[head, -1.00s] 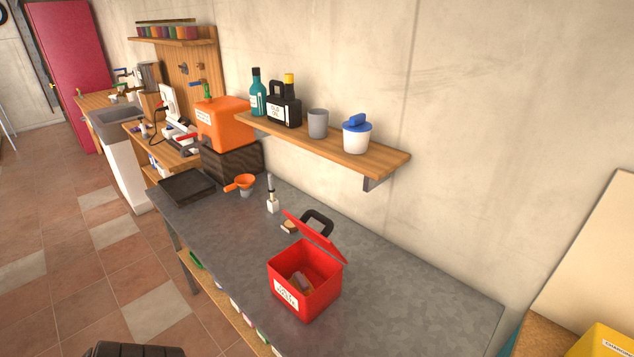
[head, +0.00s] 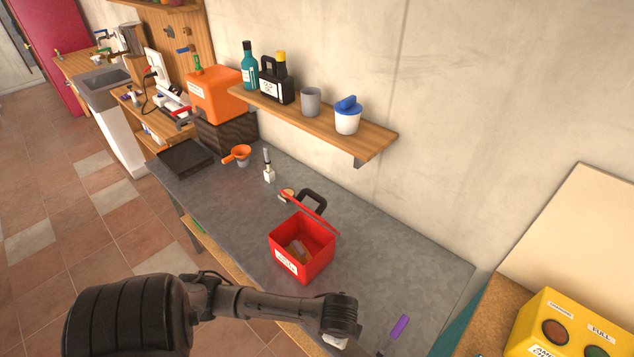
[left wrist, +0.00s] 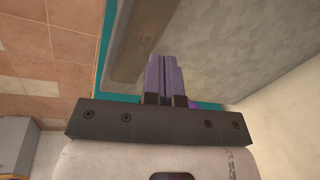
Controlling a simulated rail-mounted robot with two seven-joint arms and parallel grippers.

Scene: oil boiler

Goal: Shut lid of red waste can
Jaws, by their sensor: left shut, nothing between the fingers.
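The red waste can (head: 303,255) stands on the grey workbench (head: 390,235) with a white label on its front and some scraps inside. Its red lid (head: 312,211) is open, raised at the back rim and seen nearly edge-on, with a black handle (head: 313,199) behind it. My left arm crosses the bottom of the head view. My left gripper (head: 399,328), with purple fingers, is right of and nearer than the can, apart from it by the bench's front edge. In the left wrist view its fingers (left wrist: 165,75) are shut together and empty. My right gripper is not in view.
A wooden shelf (head: 340,124) with bottles, a grey cup and a white pot hangs above the bench. A yellow box (head: 565,325) stands at the right. A black tray (head: 186,158) and an orange funnel (head: 238,154) lie farther left. The bench right of the can is clear.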

